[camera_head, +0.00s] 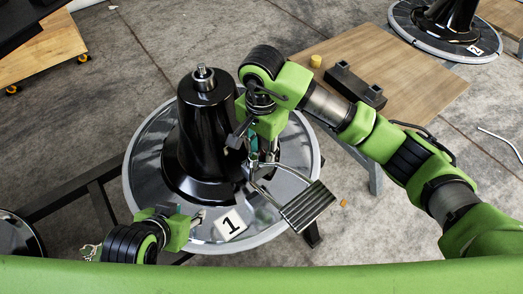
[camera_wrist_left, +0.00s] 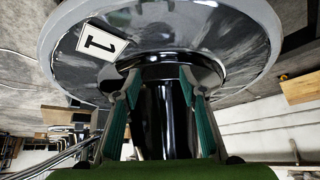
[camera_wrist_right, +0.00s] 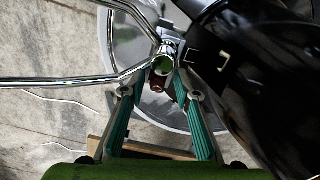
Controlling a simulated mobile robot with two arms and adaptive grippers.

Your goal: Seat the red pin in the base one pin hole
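Base one (camera_head: 205,140) is a glossy black cone on a round chrome plate marked with a "1" card (camera_head: 231,225). A chrome footrest (camera_head: 307,206) with a ribbed pad meets its right side. My right gripper (camera_head: 262,158) is at that joint. In the right wrist view a dark red piece, apparently the red pin (camera_wrist_right: 158,83), lies between the nearly closed fingertips, just below a chrome tube end (camera_wrist_right: 163,63). The pin hole is not clearly visible. My left gripper (camera_head: 198,216) is open and empty at the plate's front left; its fingers also show in the left wrist view (camera_wrist_left: 158,82).
A wooden table (camera_head: 415,80) behind my right arm carries a black block (camera_head: 355,86) and a small yellow cylinder (camera_head: 316,61). Base two (camera_head: 440,30) stands at the back right.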

